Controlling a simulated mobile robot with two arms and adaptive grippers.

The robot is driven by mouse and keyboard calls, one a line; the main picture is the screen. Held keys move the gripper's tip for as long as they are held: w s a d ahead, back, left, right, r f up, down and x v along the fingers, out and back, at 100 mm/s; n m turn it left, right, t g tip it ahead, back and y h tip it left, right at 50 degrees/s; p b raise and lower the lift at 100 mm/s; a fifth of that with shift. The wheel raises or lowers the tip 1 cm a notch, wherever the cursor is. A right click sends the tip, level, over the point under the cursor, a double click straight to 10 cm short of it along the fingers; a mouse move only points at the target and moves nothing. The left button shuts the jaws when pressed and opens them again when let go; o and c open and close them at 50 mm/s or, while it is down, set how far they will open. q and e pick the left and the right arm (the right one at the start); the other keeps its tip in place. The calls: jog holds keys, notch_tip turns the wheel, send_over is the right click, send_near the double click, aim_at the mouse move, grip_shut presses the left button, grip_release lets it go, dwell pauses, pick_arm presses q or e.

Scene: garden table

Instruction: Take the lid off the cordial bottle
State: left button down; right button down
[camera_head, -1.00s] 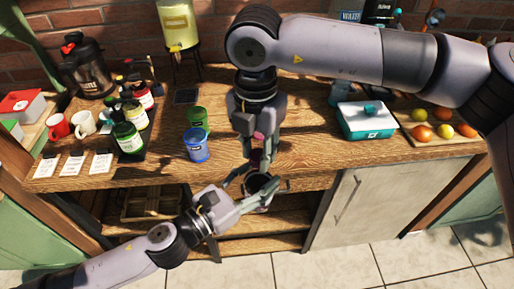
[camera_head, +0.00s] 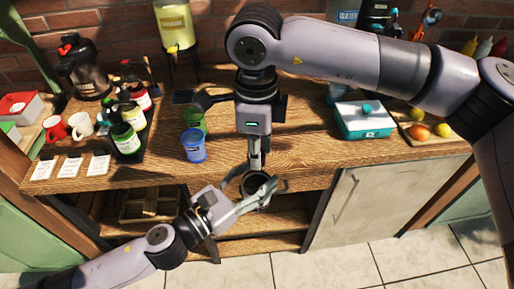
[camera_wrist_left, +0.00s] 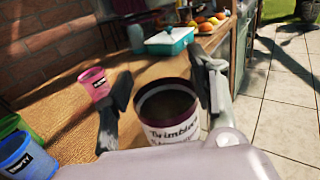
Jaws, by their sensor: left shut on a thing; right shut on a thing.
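My right gripper (camera_head: 254,165) points down just above the bottle in the head view. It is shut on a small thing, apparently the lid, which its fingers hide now. The right gripper is not visible in the left wrist view.
A blue cup (camera_head: 194,146) and a green cup (camera_head: 194,118) stand left of my right gripper. A pink cup (camera_wrist_left: 95,83) is on the table. A teal-and-white box (camera_head: 365,120) stands to the right. Dark bottles (camera_head: 128,138) stand at the left. An open shelf (camera_head: 265,222) lies below the tabletop.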

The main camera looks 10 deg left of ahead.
jog(key=n, duration=0.3)
jog(key=shift+w+n, duration=0.2)
jog(key=shift+n, duration=0.2)
jog(key=n, duration=0.3)
jog(key=shift+r+n, duration=0.1)
jog(key=shift+n, duration=0.3)
jog(key=n, duration=0.3)
jog(key=shift+n, duration=0.4)
jog(key=n, duration=0.3)
jog(key=shift+w+a+n, duration=0.1)
jog(key=shift+n, duration=0.2)
jog(key=n, duration=0.5)
jog(key=shift+n, duration=0.3)
jog(key=n, duration=0.5)
jog(key=shift+a, duration=0.15)
jog(key=shift+r, duration=0.2)
jog(key=shift+r, duration=0.95)
